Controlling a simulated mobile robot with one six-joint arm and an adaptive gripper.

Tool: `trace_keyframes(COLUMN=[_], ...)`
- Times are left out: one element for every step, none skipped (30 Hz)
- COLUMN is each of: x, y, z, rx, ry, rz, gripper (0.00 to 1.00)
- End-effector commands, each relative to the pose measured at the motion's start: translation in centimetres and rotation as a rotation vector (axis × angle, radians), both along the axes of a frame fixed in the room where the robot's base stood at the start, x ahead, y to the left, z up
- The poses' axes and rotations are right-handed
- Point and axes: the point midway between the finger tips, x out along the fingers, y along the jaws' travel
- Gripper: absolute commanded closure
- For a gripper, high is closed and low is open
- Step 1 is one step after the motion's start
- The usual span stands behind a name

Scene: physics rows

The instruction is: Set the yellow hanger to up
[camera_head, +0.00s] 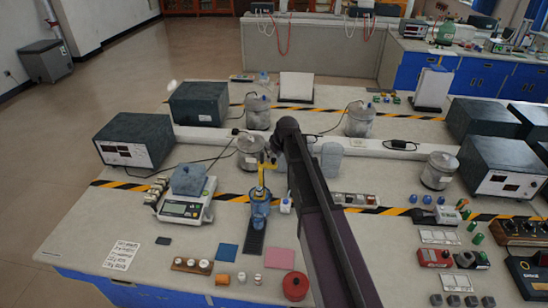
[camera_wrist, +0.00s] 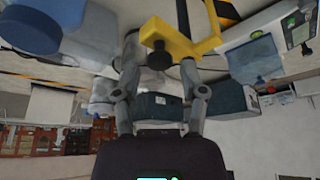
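The yellow hanger (camera_head: 262,169) stands over a clear blue vessel (camera_head: 260,212) near the middle of the bench in the head view. In the wrist view, the yellow hanger (camera_wrist: 205,42) is close at the top, with a dark knob (camera_wrist: 159,57) on its end. My gripper (camera_wrist: 160,82) has its fingers spread, and the knob appears between or just beyond the tips. I cannot tell whether they touch it. In the head view my gripper is mostly hidden by my dark arm, close behind the hanger.
A scale (camera_head: 184,208) with a grey-blue block stands left of the hanger. A grey metal can (camera_head: 250,153) is just behind it. A red round container (camera_head: 295,286) and small jars are in front. A dark strip (camera_head: 255,240) lies before the vessel.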

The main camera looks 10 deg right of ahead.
Motion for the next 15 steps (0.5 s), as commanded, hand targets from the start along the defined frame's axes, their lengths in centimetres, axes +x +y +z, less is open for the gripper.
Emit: trace_keyframes(x=[0.0, 0.0, 0.0, 0.0, 0.0, 0.0, 0.0, 0.0, 0.0, 0.0, 0.0, 0.0, 0.0, 0.0, 0.0], y=[0.0, 0.0, 0.0, 0.0, 0.0, 0.0, 0.0, 0.0, 0.0, 0.0, 0.0, 0.0, 0.0, 0.0, 0.0], z=[0.0, 0.0, 0.0, 0.0, 0.0, 0.0, 0.0, 0.0, 0.0, 0.1, 0.2, 0.4, 0.6, 0.8, 1.0], rx=[0.000, 0.000, 0.000, 0.000, 0.000, 0.000, 0.000, 0.000, 0.000, 0.000, 0.000, 0.000, 0.000, 0.000, 0.000], ry=[0.000, 0.000, 0.000, 0.000, 0.000, 0.000, 0.000, 0.000, 0.000, 0.000, 0.000, 0.000, 0.000, -0.001, -0.001], rz=[0.000, 0.000, 0.000, 0.000, 0.000, 0.000, 0.000, 0.000, 0.000, 0.000, 0.000, 0.000, 0.000, 0.000, 0.000], gripper=[0.74, 0.83, 0.95, 1.00, 1.00, 1.00, 1.00, 1.00, 1.00, 1.00, 1.00, 1.00, 1.00, 1.00, 1.00])
